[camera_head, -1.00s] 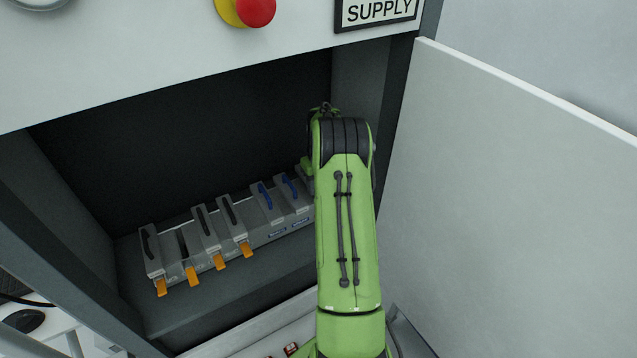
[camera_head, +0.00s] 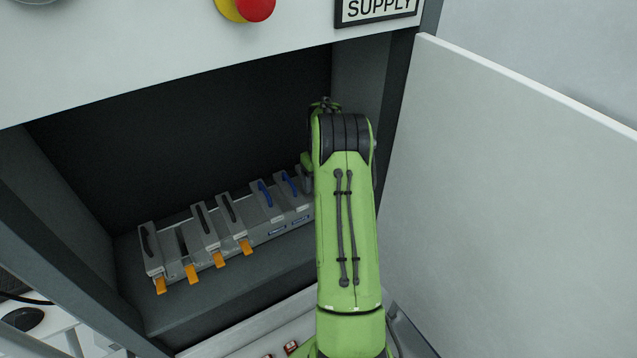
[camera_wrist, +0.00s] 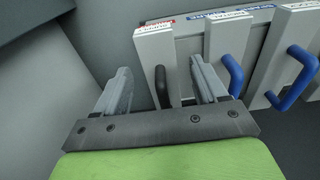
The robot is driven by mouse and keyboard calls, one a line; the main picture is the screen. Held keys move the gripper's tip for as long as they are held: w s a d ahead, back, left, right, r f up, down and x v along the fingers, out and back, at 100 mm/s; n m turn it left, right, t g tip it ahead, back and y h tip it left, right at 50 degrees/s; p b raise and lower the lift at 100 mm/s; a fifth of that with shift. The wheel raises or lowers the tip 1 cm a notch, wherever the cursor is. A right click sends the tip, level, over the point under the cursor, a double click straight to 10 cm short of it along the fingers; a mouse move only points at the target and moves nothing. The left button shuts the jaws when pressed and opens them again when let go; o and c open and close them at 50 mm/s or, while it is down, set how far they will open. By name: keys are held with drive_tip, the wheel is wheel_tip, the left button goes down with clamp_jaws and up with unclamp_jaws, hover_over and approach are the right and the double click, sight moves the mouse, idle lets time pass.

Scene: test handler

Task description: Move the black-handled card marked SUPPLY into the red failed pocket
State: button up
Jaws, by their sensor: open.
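My gripper (camera_wrist: 160,68) is open in the wrist view. Its two grey fingers stand on either side of a grey card (camera_wrist: 153,48) with a black handle (camera_wrist: 161,87), and the handle lies between them. Contact with the card cannot be told. A red-and-white label (camera_wrist: 158,22) shows at the card's far end; its text is too small to read. The word SUPPLY shows on a sign (camera_head: 378,8) above the bay in the head view. There my gripper and this card are mostly hidden by my green arm. I cannot pick out a red failed pocket with certainty.
In the head view, the card rack (camera_head: 277,231) holds several cards: blue-handled ones (camera_head: 264,193) near my arm, black-handled ones (camera_head: 230,208) farther left, with orange tabs (camera_head: 246,247). Bay walls and a white panel (camera_head: 505,190) flank my arm. A red button (camera_head: 256,9) is above.

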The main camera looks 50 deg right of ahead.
wheel_tip(320, 180, up, 14)
drive_tip(key=s+p, duration=0.1)
drive_tip(key=p, duration=0.1)
drive_tip(key=shift+a, duration=0.15)
idle(0.8)
